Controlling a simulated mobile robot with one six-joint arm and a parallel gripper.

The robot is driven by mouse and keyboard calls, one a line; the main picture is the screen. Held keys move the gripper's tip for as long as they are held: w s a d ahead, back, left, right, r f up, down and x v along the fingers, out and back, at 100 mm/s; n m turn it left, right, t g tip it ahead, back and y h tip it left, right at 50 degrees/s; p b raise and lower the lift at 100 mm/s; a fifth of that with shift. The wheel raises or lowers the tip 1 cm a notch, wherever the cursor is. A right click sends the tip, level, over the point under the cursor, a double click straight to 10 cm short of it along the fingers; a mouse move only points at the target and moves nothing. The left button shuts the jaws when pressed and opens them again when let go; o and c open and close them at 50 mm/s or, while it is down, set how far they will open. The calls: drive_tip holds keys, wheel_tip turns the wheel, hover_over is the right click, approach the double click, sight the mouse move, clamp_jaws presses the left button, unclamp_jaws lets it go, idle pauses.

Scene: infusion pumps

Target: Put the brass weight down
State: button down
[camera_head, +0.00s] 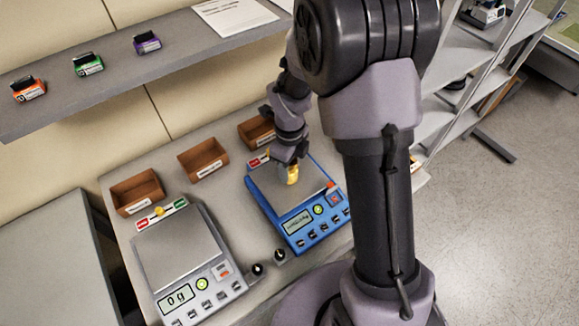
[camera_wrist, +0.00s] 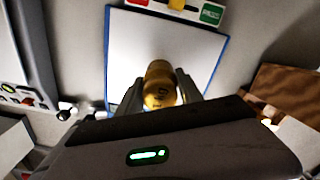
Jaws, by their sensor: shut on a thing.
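The brass weight (camera_head: 292,174) is a small gold cylinder with a narrower knob. My gripper (camera_head: 291,163) is shut on it, over the pan of the blue scale (camera_head: 306,222). In the wrist view the brass weight (camera_wrist: 160,86) sits between my two fingers (camera_wrist: 160,92), with the pale pan of the blue scale (camera_wrist: 132,60) behind it. I cannot tell whether the weight touches the pan. The blue scale's display is too small to read.
A grey scale (camera_head: 177,252) reading "0 g" stands to the left. Brown bins (camera_head: 203,159) line the back of the bench. Small orange, green and purple items (camera_head: 88,64) stand on the shelf above. Two small dark knobs (camera_head: 257,269) are in front, between the scales.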

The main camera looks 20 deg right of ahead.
drive_tip(key=shift+r, duration=0.1)
drive_tip(key=c, duration=0.8)
unclamp_jaws()
drive_tip(key=shift+o, duration=0.2)
